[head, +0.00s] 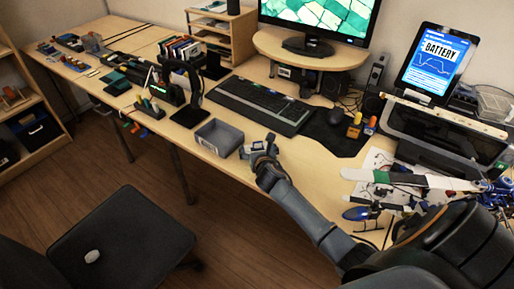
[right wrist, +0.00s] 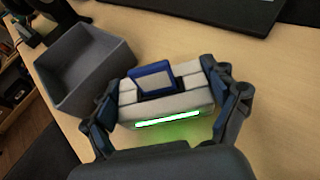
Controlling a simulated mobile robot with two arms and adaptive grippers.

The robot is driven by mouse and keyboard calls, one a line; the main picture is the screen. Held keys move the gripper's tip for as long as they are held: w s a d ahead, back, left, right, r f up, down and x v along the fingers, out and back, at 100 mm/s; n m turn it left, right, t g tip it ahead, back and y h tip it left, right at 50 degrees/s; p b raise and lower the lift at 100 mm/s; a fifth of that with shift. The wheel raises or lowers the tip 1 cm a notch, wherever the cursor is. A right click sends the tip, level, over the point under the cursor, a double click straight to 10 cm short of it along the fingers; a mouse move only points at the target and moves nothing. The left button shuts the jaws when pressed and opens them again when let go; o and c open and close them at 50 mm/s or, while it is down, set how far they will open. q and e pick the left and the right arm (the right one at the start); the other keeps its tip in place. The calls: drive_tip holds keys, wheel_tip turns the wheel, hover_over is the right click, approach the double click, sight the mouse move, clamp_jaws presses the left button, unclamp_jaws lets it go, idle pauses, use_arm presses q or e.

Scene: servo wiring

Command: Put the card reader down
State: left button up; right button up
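The card reader (right wrist: 165,97) is a pale grey block with a blue card standing in its top and a lit green strip along its near side. In the right wrist view it sits between the two fingers of my right gripper (right wrist: 166,100), which press against its two ends. In the head view the reader (head: 252,149) shows small, partly hidden by my right gripper (head: 261,156), near the table's front edge. A green glow falls on the wood beside it; I cannot tell whether its base touches the table. My left gripper is not in view.
An empty grey bin (head: 219,138) stands just left of the reader. A keyboard (head: 264,105) and dark mouse mat (head: 330,135) lie behind. A headphone stand (head: 188,105) is farther left. Helicopter parts (head: 385,190) lie to the right. Bare wood (right wrist: 262,100) shows right of the gripper.

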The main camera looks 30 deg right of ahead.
drive_tip(key=shift+o, duration=0.5)
drive_tip(key=shift+r, duration=0.1)
drive_tip(key=shift+s+a+r, duration=0.1)
drive_tip(key=shift+s+r, duration=0.05)
drive_tip(key=p+v, duration=0.1)
drive_tip(key=v, duration=1)
drive_tip(key=shift+s+a+r, duration=0.1)
drive_tip(key=shift+s+r, duration=0.1)
drive_tip(key=shift+s, duration=0.1)
